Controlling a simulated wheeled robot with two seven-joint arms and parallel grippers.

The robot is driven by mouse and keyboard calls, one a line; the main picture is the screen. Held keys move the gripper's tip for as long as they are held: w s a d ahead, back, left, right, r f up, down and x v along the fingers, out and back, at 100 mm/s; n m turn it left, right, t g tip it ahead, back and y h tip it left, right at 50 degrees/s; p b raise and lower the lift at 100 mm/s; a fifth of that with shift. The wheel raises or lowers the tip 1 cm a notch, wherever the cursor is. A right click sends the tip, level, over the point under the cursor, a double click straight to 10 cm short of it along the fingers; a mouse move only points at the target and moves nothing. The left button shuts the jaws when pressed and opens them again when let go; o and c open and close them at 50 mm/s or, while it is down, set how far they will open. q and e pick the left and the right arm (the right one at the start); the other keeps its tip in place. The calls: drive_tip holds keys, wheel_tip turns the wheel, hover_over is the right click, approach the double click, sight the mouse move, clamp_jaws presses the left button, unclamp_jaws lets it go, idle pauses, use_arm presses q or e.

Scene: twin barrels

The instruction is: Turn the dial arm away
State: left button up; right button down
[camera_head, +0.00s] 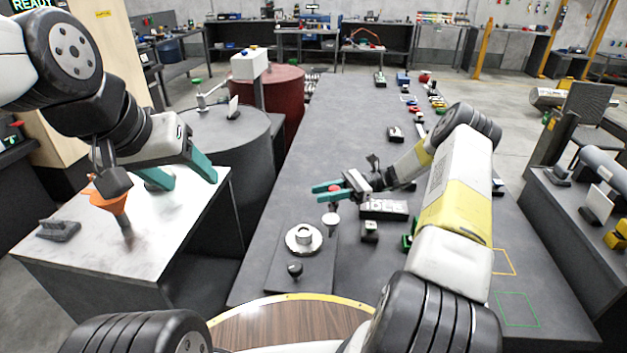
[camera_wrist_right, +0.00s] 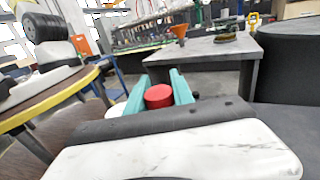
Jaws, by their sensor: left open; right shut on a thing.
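A round silver dial (camera_head: 304,238) sits on a dark plate on the long grey table, in front of my right gripper. My right gripper (camera_head: 325,190) is shut on a red knob, a short red cylinder that shows between its teal fingers in the right wrist view (camera_wrist_right: 158,96). A small pale round piece (camera_head: 331,219) shows just below the knob; I cannot tell how the knob joins the dial. My left gripper (camera_head: 186,174) is open and empty above the light side table (camera_head: 180,215), beside an orange funnel (camera_head: 110,198).
A grey barrel (camera_head: 225,135) and a red barrel (camera_head: 280,88) stand left of the long table (camera_head: 335,110). A dark block with lettering (camera_head: 384,209) lies right of the dial. A small dark knob (camera_head: 295,270) is in front of it. Several small items line the table's right side.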

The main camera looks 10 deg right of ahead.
idle(0.5)
drive_tip(key=c, duration=1.1)
unclamp_jaws()
drive_tip(key=v, duration=0.8)
drive_tip(key=shift+a, duration=0.1)
